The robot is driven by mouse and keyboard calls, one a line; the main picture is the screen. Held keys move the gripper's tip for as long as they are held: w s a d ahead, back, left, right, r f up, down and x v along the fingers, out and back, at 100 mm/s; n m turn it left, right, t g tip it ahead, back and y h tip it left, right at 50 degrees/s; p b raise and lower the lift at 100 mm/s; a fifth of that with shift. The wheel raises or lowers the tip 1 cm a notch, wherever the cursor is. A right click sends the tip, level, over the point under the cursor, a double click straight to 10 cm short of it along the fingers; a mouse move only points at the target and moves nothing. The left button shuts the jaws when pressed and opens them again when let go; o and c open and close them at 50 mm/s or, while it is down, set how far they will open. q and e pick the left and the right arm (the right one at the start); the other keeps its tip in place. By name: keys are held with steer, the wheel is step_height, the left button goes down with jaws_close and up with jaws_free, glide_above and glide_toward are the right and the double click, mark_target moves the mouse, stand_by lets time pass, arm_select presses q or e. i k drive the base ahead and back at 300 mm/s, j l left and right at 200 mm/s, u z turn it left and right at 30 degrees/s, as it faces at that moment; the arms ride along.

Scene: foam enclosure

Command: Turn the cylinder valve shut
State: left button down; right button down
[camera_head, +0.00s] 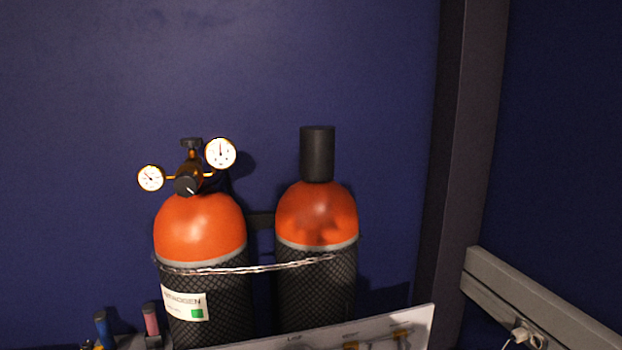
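Two gas cylinders with orange shoulders and black mesh sleeves stand upright against the blue wall. The left cylinder (199,228) carries a brass regulator with two round white gauges, a smaller one (151,178) at left and a larger one (220,153) at right. A dark knob (191,143) sits on top of its valve, and another dark knob (187,185) faces me. A white label (184,304) with a green square is on its sleeve. The right cylinder (317,215) has a black cap (317,153) over its top. Neither of my grippers is in view.
A chain (275,267) runs across both cylinders. A white panel (375,329) with brass fittings stands in front, low down. Blue and pink-handled items (151,319) show at lower left. A grey rail (540,310) with a white plug is at right. Space above the cylinders is clear.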

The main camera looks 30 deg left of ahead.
mark_target(193, 142)
steer(key=j+u, duration=0.1)
steer(key=u, duration=0.3)
steer(key=j+u, duration=0.1)
steer(key=u, duration=0.3)
steer(key=i+u, duration=0.1)
steer(key=u, duration=0.35)
steer(key=i+u, duration=0.1)
steer(key=u, duration=0.3)
